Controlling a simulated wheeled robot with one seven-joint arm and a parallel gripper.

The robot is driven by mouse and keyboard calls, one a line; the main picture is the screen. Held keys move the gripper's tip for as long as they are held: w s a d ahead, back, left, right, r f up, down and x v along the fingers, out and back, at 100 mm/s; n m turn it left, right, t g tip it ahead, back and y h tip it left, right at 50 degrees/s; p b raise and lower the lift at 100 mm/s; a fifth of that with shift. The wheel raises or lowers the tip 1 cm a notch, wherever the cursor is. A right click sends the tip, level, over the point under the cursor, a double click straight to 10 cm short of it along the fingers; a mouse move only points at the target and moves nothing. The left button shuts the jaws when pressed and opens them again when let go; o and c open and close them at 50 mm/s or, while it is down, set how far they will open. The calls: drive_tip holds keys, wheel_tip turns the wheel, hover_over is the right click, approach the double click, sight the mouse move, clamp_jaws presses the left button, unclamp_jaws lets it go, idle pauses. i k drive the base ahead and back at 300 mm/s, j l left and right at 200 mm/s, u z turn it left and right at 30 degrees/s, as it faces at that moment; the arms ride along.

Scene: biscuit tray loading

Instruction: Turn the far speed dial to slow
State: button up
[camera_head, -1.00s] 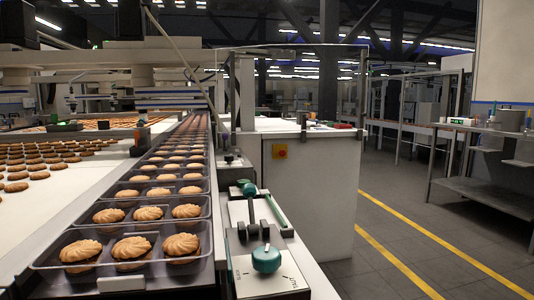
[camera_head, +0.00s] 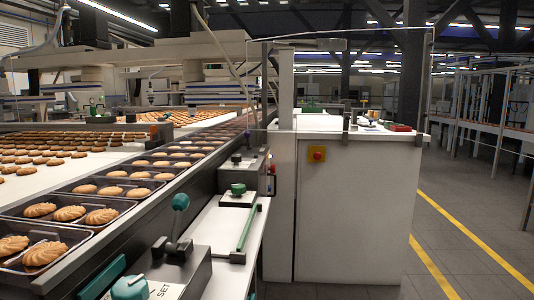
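The far speed dial appears to be the small green knob (camera_head: 238,188) on a pale base, on the ledge right of the biscuit conveyor. Its pointer direction is too small to read. A nearer teal dial (camera_head: 130,288) is cut off at the bottom edge, beside a plate with "SET" lettering. A lever with a green ball top (camera_head: 180,202) stands between the two dials. My gripper is not in view.
Trays of biscuits (camera_head: 70,213) line the conveyor at left. A green bar handle (camera_head: 247,228) lies along the ledge. A white cabinet (camera_head: 350,210) with a red button (camera_head: 318,154) stands behind and right. Open floor with yellow lines (camera_head: 470,240) lies at far right.

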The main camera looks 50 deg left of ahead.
sight(236, 159)
drive_tip(key=i+u, duration=0.4)
drive_tip(key=i+l+u, duration=0.25)
drive_tip(key=i+u, duration=0.2)
drive_tip(key=i, duration=0.1)
